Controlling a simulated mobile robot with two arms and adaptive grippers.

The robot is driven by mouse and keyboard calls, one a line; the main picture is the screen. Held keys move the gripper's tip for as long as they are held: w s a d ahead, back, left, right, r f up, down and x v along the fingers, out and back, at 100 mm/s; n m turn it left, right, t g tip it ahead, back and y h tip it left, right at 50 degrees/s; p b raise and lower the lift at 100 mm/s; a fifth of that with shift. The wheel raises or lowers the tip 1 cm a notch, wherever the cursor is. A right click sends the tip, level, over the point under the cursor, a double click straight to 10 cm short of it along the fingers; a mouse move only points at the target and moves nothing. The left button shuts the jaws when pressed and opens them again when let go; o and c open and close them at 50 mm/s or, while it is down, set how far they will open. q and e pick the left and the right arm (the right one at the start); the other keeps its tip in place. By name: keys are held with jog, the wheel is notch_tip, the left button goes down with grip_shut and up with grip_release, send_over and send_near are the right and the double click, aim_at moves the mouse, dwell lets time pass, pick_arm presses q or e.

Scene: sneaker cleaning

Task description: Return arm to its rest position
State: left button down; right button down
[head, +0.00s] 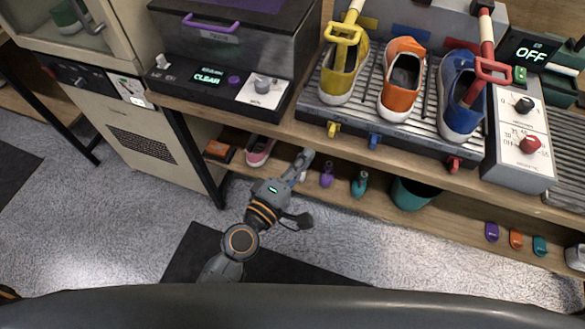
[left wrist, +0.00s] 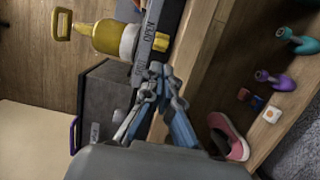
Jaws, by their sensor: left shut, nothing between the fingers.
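My left gripper (head: 304,157) is in front of the bench in the head view, its fingertips over the lower shelf's front part. It is shut and empty. In the left wrist view, the left gripper's fingers (left wrist: 158,72) come together near the middle of the picture, with nothing held between them. The left arm comes up from the bottom of the head view. My right gripper does not show in either view.
The bench bears a yellow shoe (head: 343,75), an orange shoe (head: 395,95) and a blue shoe (head: 452,115) on a ribbed rack, beside a dark machine (head: 225,62). The lower shelf holds a pink shoe (head: 259,149), small bottles and a teal bin (head: 411,195).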

pick_arm(q)
jog(key=shift+v, duration=2.4)
